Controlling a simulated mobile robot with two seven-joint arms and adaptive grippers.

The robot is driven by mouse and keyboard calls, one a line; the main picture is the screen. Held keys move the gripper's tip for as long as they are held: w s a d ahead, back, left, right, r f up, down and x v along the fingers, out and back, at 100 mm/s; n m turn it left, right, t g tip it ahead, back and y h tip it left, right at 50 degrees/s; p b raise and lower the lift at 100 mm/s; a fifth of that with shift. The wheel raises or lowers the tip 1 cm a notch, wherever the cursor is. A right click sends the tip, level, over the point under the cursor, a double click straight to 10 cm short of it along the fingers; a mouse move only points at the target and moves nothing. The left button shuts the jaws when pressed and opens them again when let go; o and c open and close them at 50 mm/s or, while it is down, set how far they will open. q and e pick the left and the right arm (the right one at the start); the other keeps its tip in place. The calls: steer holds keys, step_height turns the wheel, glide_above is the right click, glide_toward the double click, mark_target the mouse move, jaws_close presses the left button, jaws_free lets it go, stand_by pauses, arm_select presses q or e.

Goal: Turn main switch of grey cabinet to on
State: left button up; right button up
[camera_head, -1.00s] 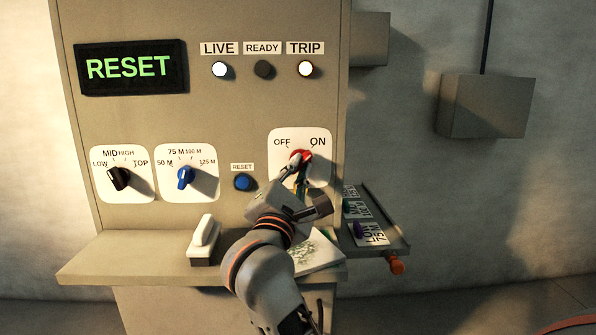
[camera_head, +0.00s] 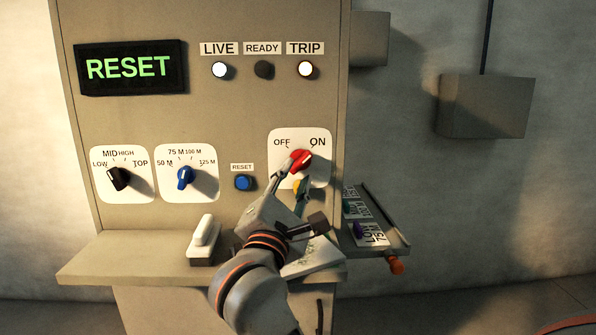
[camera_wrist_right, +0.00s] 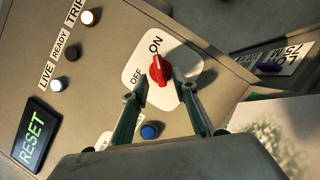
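The main switch is a red knob (camera_head: 301,160) on a white plate (camera_head: 319,176) marked OFF and ON, on the front of the grey cabinet (camera_head: 215,120). The knob's long axis slants up and right, with its upper end toward ON. It also shows in the right wrist view (camera_wrist_right: 160,69). My right gripper (camera_head: 291,180) is just below the knob. In the right wrist view its two fingers (camera_wrist_right: 160,86) are spread, with the knob beyond and between the tips. Nothing is held. My left gripper is out of view.
A display (camera_head: 131,67) reads RESET in green. The LIVE (camera_head: 219,70) and TRIP (camera_head: 305,69) lamps are white; READY (camera_head: 264,70) is dark. A black knob, blue knob and blue button (camera_head: 243,183) sit left of the switch.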

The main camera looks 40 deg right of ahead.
steer(key=v, duration=0.4)
stand_by(0.5)
